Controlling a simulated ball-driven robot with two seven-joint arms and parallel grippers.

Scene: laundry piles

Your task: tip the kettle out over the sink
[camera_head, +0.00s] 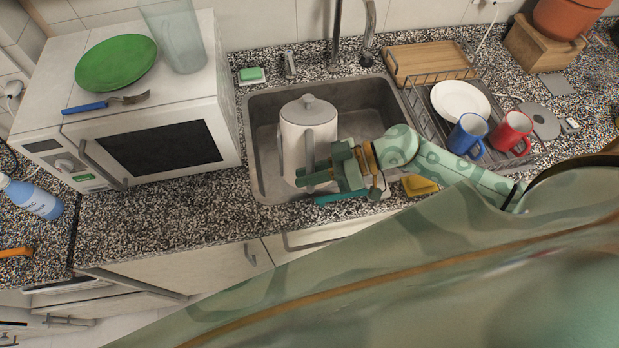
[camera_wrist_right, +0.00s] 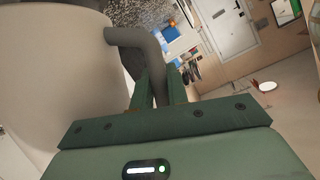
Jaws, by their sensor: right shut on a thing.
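The white kettle (camera_head: 295,143) with a grey lid and grey handle is over the sink (camera_head: 258,185) in the head view, and looks upright. In the right wrist view the grey handle (camera_wrist_right: 143,42) runs down between the fingers (camera_wrist_right: 157,92), and the kettle's pale body (camera_wrist_right: 55,60) fills the left. The kettle hides part of the basin. I cannot tell whether its base touches the sink floor. My left gripper is not in view.
A white microwave (camera_head: 215,100) stands left of the sink, with a green plate (camera_head: 116,62), a fork and a glass on top. Right of the sink are a dish rack with a white plate (camera_head: 460,100), a blue mug (camera_head: 467,135) and a red mug (camera_head: 511,132). The faucet (camera_head: 369,30) rises behind.

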